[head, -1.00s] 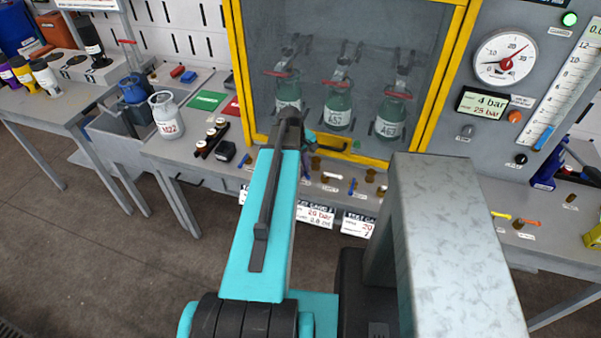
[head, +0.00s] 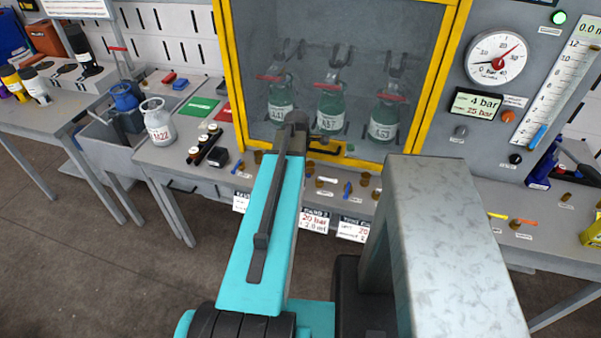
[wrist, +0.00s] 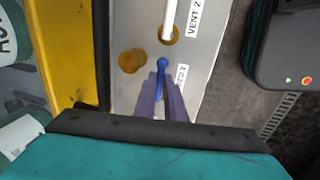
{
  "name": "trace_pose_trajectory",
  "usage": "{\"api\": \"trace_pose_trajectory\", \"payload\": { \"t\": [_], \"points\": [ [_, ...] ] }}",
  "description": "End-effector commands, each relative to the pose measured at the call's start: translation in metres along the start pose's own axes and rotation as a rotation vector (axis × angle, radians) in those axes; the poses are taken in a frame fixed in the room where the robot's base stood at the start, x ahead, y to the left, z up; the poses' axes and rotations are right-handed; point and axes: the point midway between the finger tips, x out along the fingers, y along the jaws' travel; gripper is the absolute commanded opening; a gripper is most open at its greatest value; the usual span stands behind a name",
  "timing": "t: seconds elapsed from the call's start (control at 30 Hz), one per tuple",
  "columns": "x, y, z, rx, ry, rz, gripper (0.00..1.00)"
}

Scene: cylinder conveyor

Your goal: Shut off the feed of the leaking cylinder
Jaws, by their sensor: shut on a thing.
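In the wrist view, the purple fingers of my gripper (wrist: 161,80) are shut on a blue lever (wrist: 161,64) on the grey bench panel. The label beside it is partly hidden by a finger. A white lever (wrist: 169,22) labelled VENT 2 is just beyond. In the head view, three green cylinders (head: 281,100) (head: 331,105) (head: 386,118) with red tops stand behind the yellow-framed window. Which one leaks I cannot tell. Other blue levers (head: 348,187) (head: 238,167) stand along the bench front. My arm hides the fingers in the head view.
The yellow cage frame (wrist: 60,55) is close beside my gripper. A brass knob (wrist: 130,61) is near the held lever. A round gauge (head: 497,59) and a display (head: 476,104) are on the right panel. A white-grey cylinder (head: 157,121) stands at left.

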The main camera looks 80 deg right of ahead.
Motion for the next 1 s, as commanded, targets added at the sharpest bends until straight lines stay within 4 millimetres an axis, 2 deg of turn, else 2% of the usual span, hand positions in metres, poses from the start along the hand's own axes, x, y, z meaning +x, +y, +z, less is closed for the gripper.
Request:
{"api": "trace_pose_trajectory", "payload": {
  "t": [0.03,0.47,0.5,0.6,1.0],
  "points": [
    [-0.0006,0.0022,-0.0050,-0.008,0.013,0.006,0.00],
    [-0.0005,0.0024,-0.0046,-0.019,0.015,0.005,0.00],
    [-0.0005,0.0023,-0.0046,-0.019,0.014,0.005,0.13],
    [-0.0004,0.0020,-0.0036,-0.018,0.013,0.004,0.29],
    [-0.0013,0.0008,-0.0010,-0.016,0.008,0.000,0.29]
  ]
}}
